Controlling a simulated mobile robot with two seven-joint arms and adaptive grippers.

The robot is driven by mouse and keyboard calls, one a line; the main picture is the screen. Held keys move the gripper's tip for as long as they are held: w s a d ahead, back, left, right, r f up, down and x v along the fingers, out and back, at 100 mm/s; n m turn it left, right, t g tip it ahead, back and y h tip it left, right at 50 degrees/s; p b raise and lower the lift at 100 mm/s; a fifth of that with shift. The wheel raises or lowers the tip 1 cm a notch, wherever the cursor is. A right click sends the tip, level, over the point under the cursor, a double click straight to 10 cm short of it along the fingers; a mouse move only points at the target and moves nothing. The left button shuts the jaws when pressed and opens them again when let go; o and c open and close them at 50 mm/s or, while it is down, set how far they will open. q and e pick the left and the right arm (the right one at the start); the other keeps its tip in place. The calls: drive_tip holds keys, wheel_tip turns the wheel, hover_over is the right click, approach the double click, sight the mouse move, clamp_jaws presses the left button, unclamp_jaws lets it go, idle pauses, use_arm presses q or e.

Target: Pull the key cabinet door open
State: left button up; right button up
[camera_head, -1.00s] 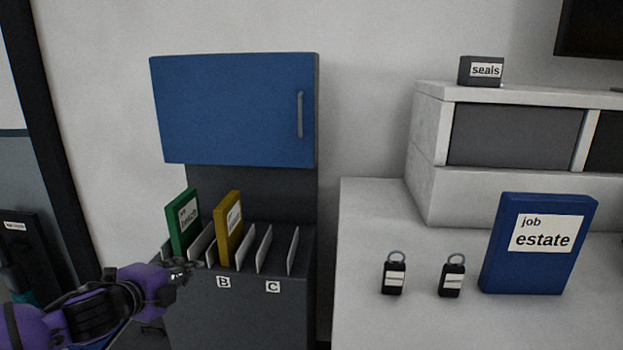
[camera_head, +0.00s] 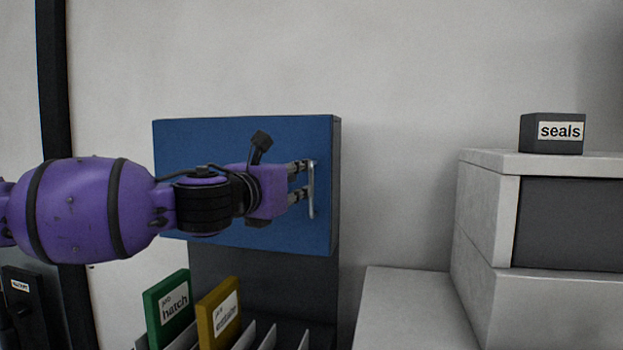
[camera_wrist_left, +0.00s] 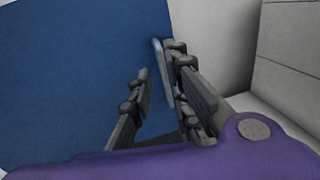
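The key cabinet door (camera_head: 220,140) is a blue panel on a dark grey cabinet body, and it looks closed. Its vertical metal handle (camera_head: 311,200) is near the door's right edge. My left gripper (camera_head: 301,181) reaches across the door from the left, with its fingertips at the handle. In the left wrist view the two fingers are apart, and the handle (camera_wrist_left: 159,62) shows between them, closer to the right finger. Whether a finger touches it I cannot tell. The blue door (camera_wrist_left: 75,75) fills the left of that view. My right gripper is not in view.
Below the door, a green folder (camera_head: 168,308) and a yellow folder (camera_head: 218,315) stand in a rack with dividers. A white counter (camera_head: 405,305) and a shelf unit (camera_head: 490,220) with a seals box (camera_head: 552,134) are on the right. Bare wall lies between.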

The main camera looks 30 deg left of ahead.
sight(310, 177)
use_arm(q)
drive_tip(key=w, duration=0.2)
drive_tip(key=w+f+b, duration=0.1)
drive_tip(key=w, duration=0.1)
drive_tip(key=shift+w+a+b, duration=0.2)
drive_tip(key=shift+w+b, duration=0.15)
drive_tip(key=shift+w, duration=0.75)
drive_tip(key=shift+w+r, duration=0.15)
drive_tip(key=shift+w, duration=0.1)
drive_tip(key=shift+w+r, duration=0.1)
drive_tip(key=shift+w, duration=0.25)
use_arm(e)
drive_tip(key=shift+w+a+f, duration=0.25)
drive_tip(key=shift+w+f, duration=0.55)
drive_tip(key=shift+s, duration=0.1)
use_arm(q)
drive_tip(key=shift+s, duration=0.1)
clamp_jaws()
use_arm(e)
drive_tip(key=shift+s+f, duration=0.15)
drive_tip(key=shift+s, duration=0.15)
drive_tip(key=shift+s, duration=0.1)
